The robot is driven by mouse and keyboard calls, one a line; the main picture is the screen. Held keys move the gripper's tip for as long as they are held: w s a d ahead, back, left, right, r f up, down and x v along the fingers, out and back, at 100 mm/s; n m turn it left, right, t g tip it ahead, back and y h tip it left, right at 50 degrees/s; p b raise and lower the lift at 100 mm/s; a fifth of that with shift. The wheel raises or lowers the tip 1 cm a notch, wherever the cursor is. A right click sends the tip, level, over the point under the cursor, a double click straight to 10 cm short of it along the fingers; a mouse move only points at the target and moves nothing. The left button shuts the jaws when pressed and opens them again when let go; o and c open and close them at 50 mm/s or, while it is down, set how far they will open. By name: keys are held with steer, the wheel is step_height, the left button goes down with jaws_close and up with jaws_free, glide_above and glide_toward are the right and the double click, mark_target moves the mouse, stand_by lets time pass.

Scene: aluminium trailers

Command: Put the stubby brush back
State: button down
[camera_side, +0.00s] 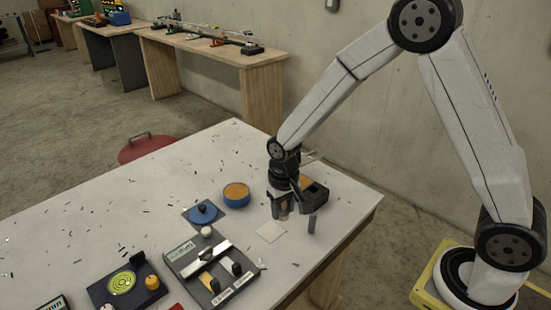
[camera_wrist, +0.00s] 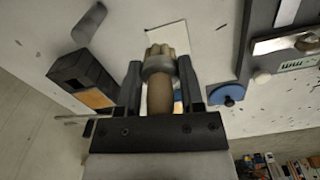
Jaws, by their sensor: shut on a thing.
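The stubby brush (camera_wrist: 158,95) has a brown handle, a grey collar and pale bristles. My gripper (camera_wrist: 158,66) is shut on it, with one finger on each side. In the side view my gripper (camera_side: 285,208) holds the brush (camera_side: 284,214) low over the table near its right end. The bristles point away from my wrist, down toward the table. I cannot tell whether they touch it. A pale square (camera_side: 270,232) lies on the table just in front of the brush. It also shows in the wrist view (camera_wrist: 166,34), beyond the bristles.
A grey cylinder (camera_side: 312,224) stands right of my gripper. A dark box with an orange part (camera_side: 318,194) is close behind. A blue round dish with orange contents (camera_side: 236,197), a blue disc (camera_side: 203,214) and a slider panel (camera_side: 196,265) lie to the left. Dark shavings dot the white table (camera_side: 160,220).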

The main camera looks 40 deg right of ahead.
mark_target(271, 231)
steer(key=shift+w+a+f, duration=0.15)
steer(key=shift+w+f, duration=1.6)
steer(key=shift+f, duration=0.25)
steer(key=shift+w+f, duration=0.15)
steer(key=shift+f, duration=0.05)
steer(key=shift+w+f, duration=0.1)
steer(key=shift+f, duration=1.55)
steer(key=shift+f, duration=0.15)
steer(key=shift+c, duration=1.2)
jaws_free()
step_height(271, 231, up, 12)
steer(key=shift+r, duration=0.2)
